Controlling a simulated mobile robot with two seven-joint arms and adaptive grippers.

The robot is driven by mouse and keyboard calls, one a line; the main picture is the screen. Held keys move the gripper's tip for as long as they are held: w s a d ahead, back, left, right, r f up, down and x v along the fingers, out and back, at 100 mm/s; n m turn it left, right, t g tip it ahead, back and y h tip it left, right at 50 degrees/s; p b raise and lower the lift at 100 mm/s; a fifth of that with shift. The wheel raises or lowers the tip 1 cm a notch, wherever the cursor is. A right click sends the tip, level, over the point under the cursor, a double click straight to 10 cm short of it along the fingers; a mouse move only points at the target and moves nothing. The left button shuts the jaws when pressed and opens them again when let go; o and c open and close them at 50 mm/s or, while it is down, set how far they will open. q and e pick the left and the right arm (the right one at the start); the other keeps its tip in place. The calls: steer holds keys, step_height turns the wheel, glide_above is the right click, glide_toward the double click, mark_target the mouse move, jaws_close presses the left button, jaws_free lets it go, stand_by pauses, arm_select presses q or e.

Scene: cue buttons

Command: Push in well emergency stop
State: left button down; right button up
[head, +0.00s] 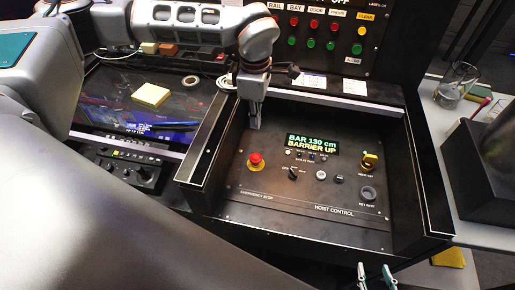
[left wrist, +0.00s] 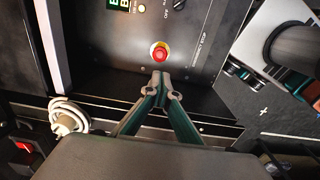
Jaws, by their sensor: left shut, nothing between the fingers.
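The emergency stop (head: 255,160) is a red mushroom button on a yellow base, at the left of the sloping black hoist control panel (head: 230,205). It also shows in the left wrist view (left wrist: 159,52). My left gripper (head: 254,124) is shut and empty, its fingers pointing down on the far side of the button in the head view. In the left wrist view its closed tips (left wrist: 161,76) appear just below the button, with a small gap in the picture. My right gripper (head: 375,274) shows two fingertips spread apart at the bottom edge, beyond the panel's front.
A lit display (head: 312,143) reads "BAR 130 cm BARRIER UP". A screen console with sticky notes (head: 151,95) stands left.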

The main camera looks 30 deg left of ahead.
mark_target(255, 158)
arm_select(q)
step_height(255, 158, down, 14)
steer(key=shift+f, duration=0.1)
arm_select(e)
steer(key=shift+r, duration=0.2)
stand_by(0.4)
